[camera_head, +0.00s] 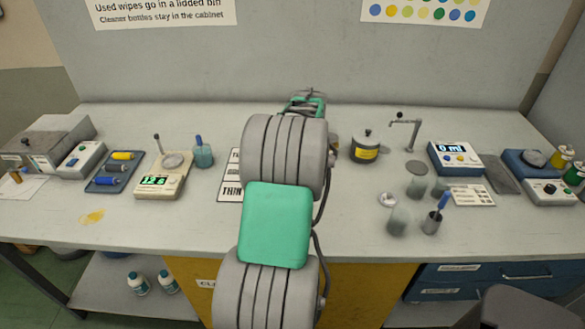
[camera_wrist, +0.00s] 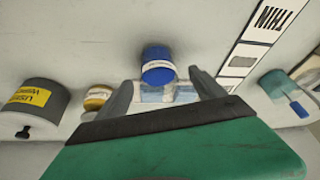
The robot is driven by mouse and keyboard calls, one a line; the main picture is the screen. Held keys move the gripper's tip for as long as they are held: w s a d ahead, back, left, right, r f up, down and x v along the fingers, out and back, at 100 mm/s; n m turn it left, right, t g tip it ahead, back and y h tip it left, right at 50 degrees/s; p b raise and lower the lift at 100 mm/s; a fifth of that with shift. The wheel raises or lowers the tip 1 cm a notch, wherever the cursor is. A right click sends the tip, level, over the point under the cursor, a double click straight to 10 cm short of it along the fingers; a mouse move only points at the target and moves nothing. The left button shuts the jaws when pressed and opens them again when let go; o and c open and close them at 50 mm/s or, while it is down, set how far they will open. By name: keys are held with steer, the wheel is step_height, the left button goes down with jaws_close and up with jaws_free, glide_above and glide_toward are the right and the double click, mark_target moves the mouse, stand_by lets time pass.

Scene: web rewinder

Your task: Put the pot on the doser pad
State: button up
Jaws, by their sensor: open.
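In the wrist view a small pot with a blue lid and a white label (camera_wrist: 158,66) stands on the bench, just ahead of and between the fingertips of my gripper (camera_wrist: 160,82). My gripper is open and empty; I cannot tell whether the pot is fully between the fingers. In the head view my arm hides this pot, and my gripper (camera_head: 306,102) shows only in part. A flat grey disc (camera_head: 417,168) lies beneath a bent spout (camera_head: 405,130) and looks like the doser pad. It is bare.
Close to the blue-lidded pot are an amber-lidded jar (camera_wrist: 97,97) and a grey canister with a yellow label (camera_wrist: 36,103). Glass cups (camera_head: 398,221) stand in front of the disc.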

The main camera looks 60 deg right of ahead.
steer(key=p+x, duration=0.1)
steer(key=x, duration=0.5)
steer(key=shift+d, duration=0.2)
steer(key=shift+r, duration=0.1)
steer(key=c, duration=1.5)
jaws_close()
steer(key=shift+r, duration=0.1)
